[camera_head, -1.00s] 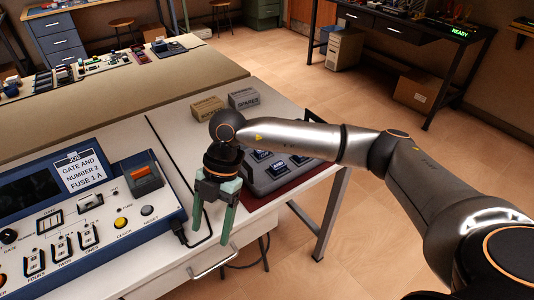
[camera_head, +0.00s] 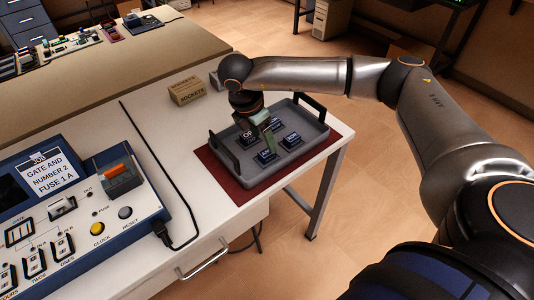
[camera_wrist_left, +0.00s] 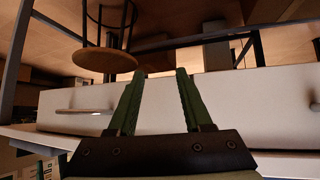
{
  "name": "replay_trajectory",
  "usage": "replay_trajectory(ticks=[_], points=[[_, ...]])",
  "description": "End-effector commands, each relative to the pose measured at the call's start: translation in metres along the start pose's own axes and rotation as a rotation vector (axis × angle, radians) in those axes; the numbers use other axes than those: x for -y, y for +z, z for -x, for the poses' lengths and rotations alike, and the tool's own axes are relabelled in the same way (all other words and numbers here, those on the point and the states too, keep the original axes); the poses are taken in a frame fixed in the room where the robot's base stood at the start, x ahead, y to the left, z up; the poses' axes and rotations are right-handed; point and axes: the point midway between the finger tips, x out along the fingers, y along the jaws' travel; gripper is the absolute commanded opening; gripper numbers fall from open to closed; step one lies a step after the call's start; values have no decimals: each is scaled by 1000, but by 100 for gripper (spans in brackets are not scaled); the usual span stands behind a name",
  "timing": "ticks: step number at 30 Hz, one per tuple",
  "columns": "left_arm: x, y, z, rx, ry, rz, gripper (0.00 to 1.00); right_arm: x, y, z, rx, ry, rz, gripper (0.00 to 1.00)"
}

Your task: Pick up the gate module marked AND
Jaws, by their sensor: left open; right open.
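A grey tray (camera_head: 309,152) with black handles holds several small dark-blue gate modules with white labels. One module (camera_head: 247,133) at the left appears to read OR; others sit at the front (camera_head: 266,156) and right (camera_head: 291,140). The labels are too small to tell surely which is AND. My right gripper (camera_head: 268,136) is over the tray, pointing down among the modules, with green fingers open; it partly hides the modules behind it. Whether it touches one is unclear. My left gripper (camera_wrist_left: 157,74) is open and empty in the left wrist view, in front of a white drawer front.
The tray stands on a dark red mat (camera_head: 231,182) near the white table's right edge. A blue console (camera_head: 135,205) with the card "GATE AND NUMBER 2 FUSE 1 A" is at left. A cardboard box marked SOCKETS (camera_head: 186,90) stands behind the tray. A stool (camera_wrist_left: 104,59) shows in the left wrist view.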

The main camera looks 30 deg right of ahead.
Motion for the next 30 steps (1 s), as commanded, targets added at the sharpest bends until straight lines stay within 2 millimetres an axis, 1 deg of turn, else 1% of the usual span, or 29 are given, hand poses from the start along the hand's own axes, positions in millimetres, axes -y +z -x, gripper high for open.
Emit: replay_trajectory(ticks=[4, 9, 12, 15, 21, 30], points=[[1, -1, 2, 2, -2, 0, 50, 1, -2, -13, 1, -3, 1, 72], [1, -2, 4, 4, -4, 0, 50, 2, -5, -40, 1, -4, 0, 72], [1, -2, 4, 4, -4, 0, 50, 1, -5, -50, 0, -2, -1, 72], [2, -1, 4, 5, -4, 0, 50, 1, -5, -54, 0, -1, 0, 72], [2, -1, 4, 6, -4, 0, 50, 1, -5, -54, 0, -1, 0, 71], [2, 0, 4, 7, -4, 1, 50, 1, -5, -54, -1, -1, 0, 38]])
